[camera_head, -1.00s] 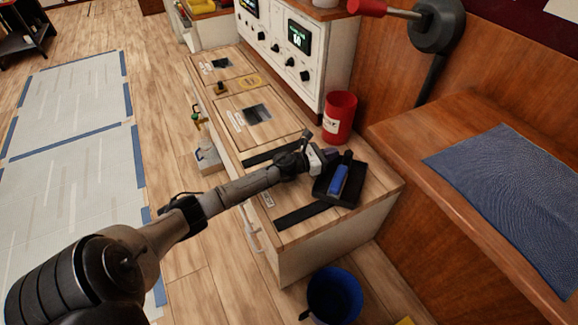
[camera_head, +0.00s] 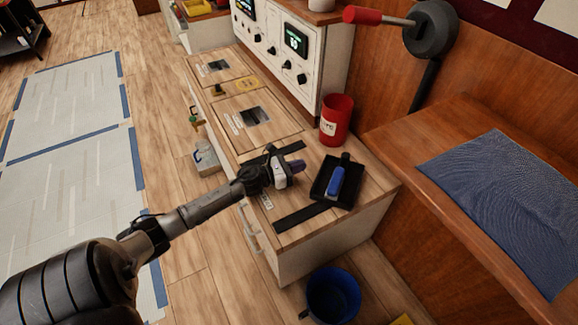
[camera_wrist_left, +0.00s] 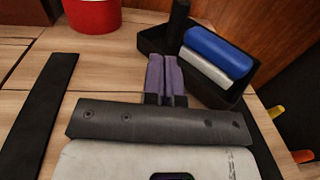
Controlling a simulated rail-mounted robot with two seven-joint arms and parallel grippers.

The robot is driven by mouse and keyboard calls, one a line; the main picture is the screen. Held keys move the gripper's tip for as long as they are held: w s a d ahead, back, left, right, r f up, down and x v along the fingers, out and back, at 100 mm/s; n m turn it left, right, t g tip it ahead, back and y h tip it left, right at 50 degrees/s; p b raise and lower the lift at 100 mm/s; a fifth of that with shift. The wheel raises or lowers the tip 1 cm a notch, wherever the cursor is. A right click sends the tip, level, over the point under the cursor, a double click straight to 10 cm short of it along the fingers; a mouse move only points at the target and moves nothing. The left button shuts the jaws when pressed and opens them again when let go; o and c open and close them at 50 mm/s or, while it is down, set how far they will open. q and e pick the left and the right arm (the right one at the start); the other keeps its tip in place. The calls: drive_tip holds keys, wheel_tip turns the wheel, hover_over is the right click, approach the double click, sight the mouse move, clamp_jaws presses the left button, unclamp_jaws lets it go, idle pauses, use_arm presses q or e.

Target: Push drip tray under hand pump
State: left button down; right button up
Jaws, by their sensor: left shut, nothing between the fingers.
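A shallow black tray (camera_head: 325,193), shaped like a dustpan, lies on the wooden counter between two black strips, toward its right end. A blue and white brush-like piece (camera_head: 336,184) lies in it. The tray (camera_wrist_left: 155,42) also shows at the top of the left wrist view. My left gripper (camera_head: 298,167) is shut and empty, just left of the tray, with a small gap visible. Its purple fingertips (camera_wrist_left: 165,72) point toward the tray's near side. A red-handled lever (camera_head: 380,17) on a dark round wall mount may be the hand pump. My right gripper is not in view.
A red can (camera_head: 336,121) stands behind the tray, near the control panel (camera_head: 290,50). Black strips (camera_head: 301,216) lie on the counter. A blue bucket (camera_head: 333,296) stands on the floor in front. A blue mat (camera_head: 505,200) covers the bench at right.

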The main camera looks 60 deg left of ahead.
use_arm(q)
drive_tip(key=shift+v, duration=1.6)
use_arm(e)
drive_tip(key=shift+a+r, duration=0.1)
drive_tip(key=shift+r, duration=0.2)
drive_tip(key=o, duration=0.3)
use_arm(q)
drive_tip(key=shift+r+p, duration=0.1)
drive_tip(key=shift+p, duration=0.2)
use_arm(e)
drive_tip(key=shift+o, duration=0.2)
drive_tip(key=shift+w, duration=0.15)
